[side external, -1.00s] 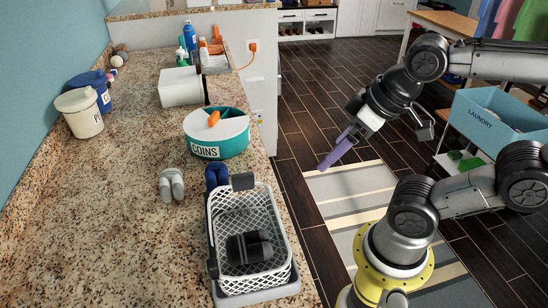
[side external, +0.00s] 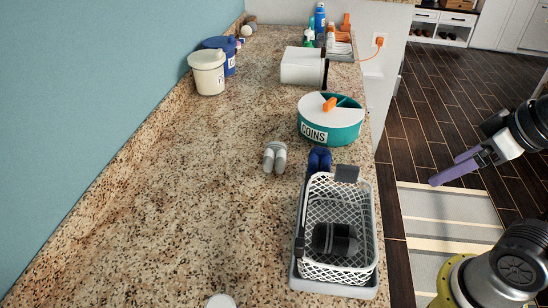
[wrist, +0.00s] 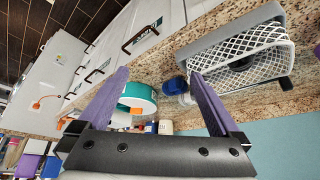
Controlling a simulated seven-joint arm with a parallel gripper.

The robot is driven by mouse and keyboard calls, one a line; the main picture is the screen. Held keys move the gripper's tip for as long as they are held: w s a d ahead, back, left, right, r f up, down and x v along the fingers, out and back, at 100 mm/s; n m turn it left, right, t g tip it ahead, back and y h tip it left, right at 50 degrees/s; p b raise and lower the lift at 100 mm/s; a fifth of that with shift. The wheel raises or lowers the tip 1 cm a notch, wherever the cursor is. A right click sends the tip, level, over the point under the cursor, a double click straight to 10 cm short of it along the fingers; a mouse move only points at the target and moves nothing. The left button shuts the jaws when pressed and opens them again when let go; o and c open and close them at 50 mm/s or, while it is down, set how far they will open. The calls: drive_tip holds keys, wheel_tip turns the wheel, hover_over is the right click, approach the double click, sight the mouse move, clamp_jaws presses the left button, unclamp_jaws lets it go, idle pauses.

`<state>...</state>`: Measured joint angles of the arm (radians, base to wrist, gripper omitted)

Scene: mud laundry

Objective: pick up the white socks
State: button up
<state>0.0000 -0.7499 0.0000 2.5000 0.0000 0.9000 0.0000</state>
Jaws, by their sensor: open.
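The white socks (side external: 275,157), a pale grey-white rolled pair, lie on the granite counter left of a navy blue pair (side external: 319,160). In the wrist view a pale patch that seems to be the white socks (wrist: 187,100) shows beside the blue pair (wrist: 175,86), partly hidden. My gripper (side external: 441,181) has purple fingers and is off the counter's right side, over the floor, well apart from the socks. In the wrist view its fingers (wrist: 159,75) are spread wide with nothing held between them.
A white lattice basket (side external: 313,186) holding a black rolled item (side external: 335,240) stands in a grey tray (side external: 335,289) near the socks. A teal COINS tin (side external: 345,132) sits behind them. Canisters (side external: 207,75) stand by the wall. The counter left of the socks is bare.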

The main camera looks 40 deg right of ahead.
idle(0.8)
drive_tip(key=w+a+r+m, duration=0.1)
drive_tip(key=w+r+m, duration=0.6)
drive_tip(key=r, duration=0.4)
drive_tip(key=m+g, duration=0.1)
drive_tip(key=g, duration=0.5)
hover_over(276, 147)
wheel_tip(276, 147, down, 13)
wheel_tip(276, 147, down, 6)
drive_tip(key=shift+s+f, duration=0.1)
drive_tip(key=shift+f, duration=0.1)
drive_tip(key=shift+a+f, duration=0.1)
drive_tip(key=shift+f, duration=2.9)
